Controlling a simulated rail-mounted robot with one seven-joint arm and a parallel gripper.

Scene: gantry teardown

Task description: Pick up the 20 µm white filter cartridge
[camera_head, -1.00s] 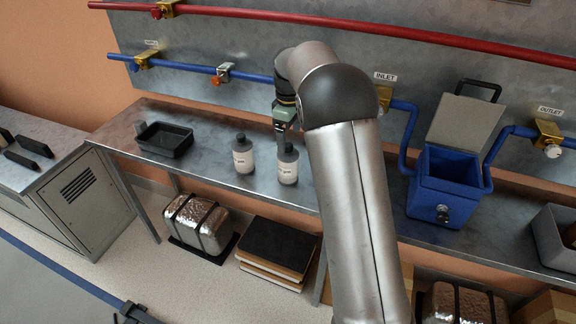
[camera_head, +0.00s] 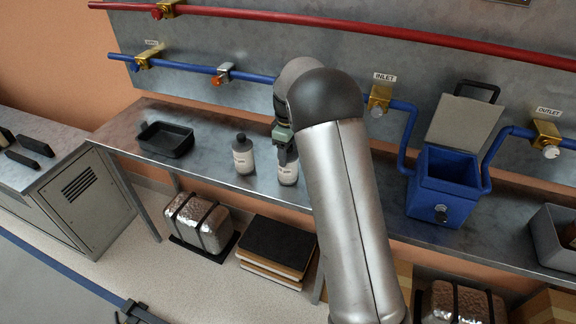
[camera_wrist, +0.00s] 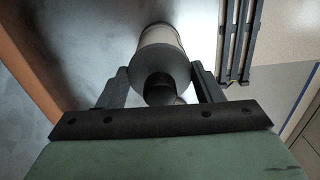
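Two grey cylindrical containers with narrow dark tops and white labels stand upright on the metal bench: a left one (camera_head: 243,157) and a right one (camera_head: 288,174). The label print is too small to read, so I cannot tell which is the 20 µm white cartridge. My gripper (camera_head: 284,159) points down over the right container and hides its top in the head view. In the wrist view my gripper (camera_wrist: 162,90) has its fingers apart, one on each side of the dark neck of that container (camera_wrist: 162,49). I cannot tell whether they touch it.
A blue housing (camera_head: 440,201) with its lid raised stands on the bench at right. A shallow black tray (camera_head: 150,144) lies at left and a grey bin (camera_head: 545,241) at far right. Blue and red pipes run along the back panel. The left container stands close beside my gripper.

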